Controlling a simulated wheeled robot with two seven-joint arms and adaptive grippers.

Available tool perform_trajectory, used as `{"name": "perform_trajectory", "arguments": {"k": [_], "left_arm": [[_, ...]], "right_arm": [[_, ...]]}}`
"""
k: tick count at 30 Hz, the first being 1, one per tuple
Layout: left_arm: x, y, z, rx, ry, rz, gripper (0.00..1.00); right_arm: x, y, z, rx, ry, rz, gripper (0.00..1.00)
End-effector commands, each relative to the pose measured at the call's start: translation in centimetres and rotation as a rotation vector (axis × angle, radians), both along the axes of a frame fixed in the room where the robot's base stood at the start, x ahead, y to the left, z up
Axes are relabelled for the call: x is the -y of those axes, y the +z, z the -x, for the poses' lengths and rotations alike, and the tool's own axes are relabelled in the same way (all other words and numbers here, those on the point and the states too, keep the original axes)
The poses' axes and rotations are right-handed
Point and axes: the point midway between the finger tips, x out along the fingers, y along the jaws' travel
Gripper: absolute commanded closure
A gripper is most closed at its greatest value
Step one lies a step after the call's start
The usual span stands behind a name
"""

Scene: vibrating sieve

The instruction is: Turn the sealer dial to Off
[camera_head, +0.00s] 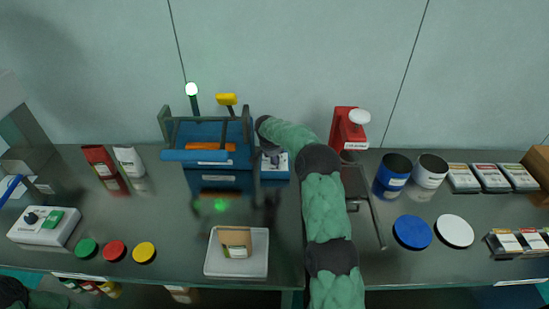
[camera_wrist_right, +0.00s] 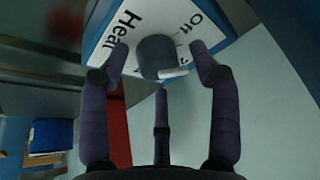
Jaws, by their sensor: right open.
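The sealer dial (camera_wrist_right: 156,55) is a dark grey round knob with a pale tab at its lower right edge. It sits on a white panel (camera_wrist_right: 110,38) with "Heat" on the left and "Off" at the upper right. Which label the dial points to, I cannot tell. My right gripper (camera_wrist_right: 160,66) is open, with its fingers spread around the dial, not visibly closed on it. In the head view the blue-based panel (camera_head: 275,174) stands right of the blue machine, and my right arm covers most of the dial.
A red device (camera_head: 345,128) stands right of my right arm. A white tray (camera_head: 215,268) holding a brown packet (camera_head: 235,238) is in front. Coloured discs lie on both sides.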

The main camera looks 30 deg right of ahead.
Motion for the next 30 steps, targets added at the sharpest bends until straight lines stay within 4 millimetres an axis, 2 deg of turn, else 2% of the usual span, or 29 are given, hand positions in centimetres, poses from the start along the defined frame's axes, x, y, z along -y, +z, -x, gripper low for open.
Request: {"name": "perform_trajectory", "arguments": {"k": [10,15,16,30], "left_arm": [[0.0,-0.03,0.0,0.0,0.0,0.0,0.6],[0.0,-0.03,-0.01,0.0,0.0,0.0,0.6],[0.0,-0.03,0.0,0.0,0.0,0.0,0.6],[0.0,0.12,0.0,0.0,0.0,0.0,0.6]], "right_arm": [[0.08,-0.3,-0.1,0.0,0.0,0.0,0.37],[0.09,-0.28,-0.13,0.001,0.001,0.0,0.85],[0.08,-0.27,-0.14,0.002,0.001,0.0,0.89],[0.22,0.09,-0.31,0.011,0.071,0.003,0.9]]}}
